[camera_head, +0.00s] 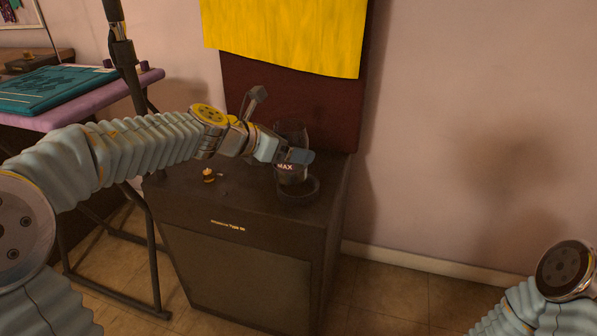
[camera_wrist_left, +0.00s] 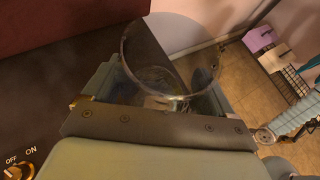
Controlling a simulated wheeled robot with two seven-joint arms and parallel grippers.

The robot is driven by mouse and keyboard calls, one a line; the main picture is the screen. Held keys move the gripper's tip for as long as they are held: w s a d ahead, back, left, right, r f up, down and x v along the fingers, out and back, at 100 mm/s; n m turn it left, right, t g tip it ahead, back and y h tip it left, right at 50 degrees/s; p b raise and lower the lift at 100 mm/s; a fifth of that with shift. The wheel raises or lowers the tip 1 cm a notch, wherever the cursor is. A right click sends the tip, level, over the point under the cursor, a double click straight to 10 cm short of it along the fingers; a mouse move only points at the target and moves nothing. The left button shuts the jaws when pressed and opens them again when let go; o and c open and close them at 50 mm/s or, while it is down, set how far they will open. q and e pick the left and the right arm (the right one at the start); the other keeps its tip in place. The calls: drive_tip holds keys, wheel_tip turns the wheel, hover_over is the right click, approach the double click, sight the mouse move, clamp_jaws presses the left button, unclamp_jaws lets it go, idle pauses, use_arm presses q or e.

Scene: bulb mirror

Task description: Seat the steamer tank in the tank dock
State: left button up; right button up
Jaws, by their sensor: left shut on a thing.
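The steamer tank (camera_head: 291,176) is a clear cylinder with a MAX mark, upright above the right part of the dark cabinet top. In the left wrist view its round open rim (camera_wrist_left: 170,55) shows between the fingers. My left gripper (camera_head: 294,157) is shut on the tank's side. The tank dock (camera_head: 314,190) is a dark round ring near the cabinet's front right corner. The tank's lower end overlaps the dock in the head view; I cannot tell whether it touches it. My right gripper is out of view.
The dark cabinet (camera_head: 246,268) carries a brass knob (camera_head: 208,175), marked OFF and ON in the left wrist view (camera_wrist_left: 18,171). A dark red panel with a yellow cloth (camera_head: 290,35) rises behind. A purple-edged table (camera_head: 85,105) stands left.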

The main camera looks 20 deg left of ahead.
use_arm(q)
drive_tip(key=shift+w+d+f, duration=0.25)
drive_tip(key=shift+w+f, duration=0.15)
drive_tip(key=shift+f, duration=0.15)
drive_tip(key=shift+w+d+f, duration=0.25)
drive_tip(key=shift+w+f, duration=0.15)
drive_tip(key=shift+f, duration=0.15)
drive_tip(key=shift+w+d+f+b, duration=0.1)
drive_tip(key=shift+w+f+b, duration=0.05)
drive_tip(key=shift+f+b, duration=0.65)
drive_tip(key=shift+w+d+f+b, duration=0.1)
drive_tip(key=shift+f+b, duration=0.35)
drive_tip(key=shift+f, duration=0.6)
drive_tip(key=shift+f, duration=0.2)
drive_tip(key=o, duration=1)
drive_tip(key=shift+o, duration=0.2)
drive_tip(key=shift+r, duration=0.15)
